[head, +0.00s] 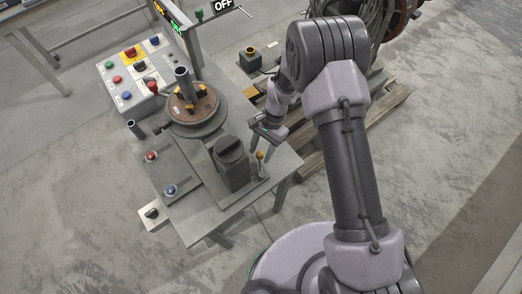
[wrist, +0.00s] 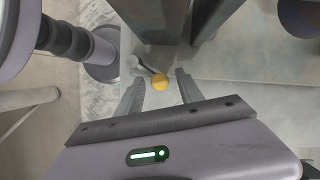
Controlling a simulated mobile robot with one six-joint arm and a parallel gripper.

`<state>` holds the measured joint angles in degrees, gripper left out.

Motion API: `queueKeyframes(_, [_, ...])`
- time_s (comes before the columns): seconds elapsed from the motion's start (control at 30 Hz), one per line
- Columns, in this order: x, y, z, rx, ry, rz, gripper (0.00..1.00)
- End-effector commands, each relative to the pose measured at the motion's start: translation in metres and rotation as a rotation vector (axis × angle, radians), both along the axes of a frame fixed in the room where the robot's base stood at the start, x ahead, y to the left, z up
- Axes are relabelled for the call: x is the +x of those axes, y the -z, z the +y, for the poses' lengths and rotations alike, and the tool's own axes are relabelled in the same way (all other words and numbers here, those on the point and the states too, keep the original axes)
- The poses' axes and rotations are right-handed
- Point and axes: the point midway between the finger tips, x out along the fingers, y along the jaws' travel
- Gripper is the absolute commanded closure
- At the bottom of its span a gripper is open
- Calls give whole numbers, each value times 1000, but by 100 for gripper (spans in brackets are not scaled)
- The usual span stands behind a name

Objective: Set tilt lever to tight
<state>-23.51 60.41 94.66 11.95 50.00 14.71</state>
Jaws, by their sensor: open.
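The tilt lever (head: 260,158) has a small yellow knob on a thin stem. It stands at the right side of the dark grey block of the positioner (head: 231,162), near the table's right edge. In the wrist view the yellow knob (wrist: 160,82) shows between the fingers, with its stem running up and left. My gripper (head: 253,146) is open just above and beside the lever. In the wrist view my gripper's fingers (wrist: 158,88) stand on either side of the knob, apart from it as far as I can tell. The lever's tight and loose marks cannot be read.
A round turntable (head: 192,113) with a post stands behind the block. A control box (head: 133,72) with coloured buttons is at the back left. Red and blue buttons sit on the left plate (head: 158,165). A wooden pallet (head: 310,150) lies right of the table (head: 205,225).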

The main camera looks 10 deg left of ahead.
Motion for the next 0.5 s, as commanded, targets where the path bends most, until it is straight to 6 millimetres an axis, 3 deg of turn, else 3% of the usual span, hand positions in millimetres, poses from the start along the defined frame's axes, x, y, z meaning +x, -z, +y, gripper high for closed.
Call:
queueKeyframes(0.2, [0,0,0,0,0,0,58])
queueKeyframes(0.4, [0,0,0,0,0,0,97])
queueKeyframes(0.5, [0,0,0,0,0,0,100])
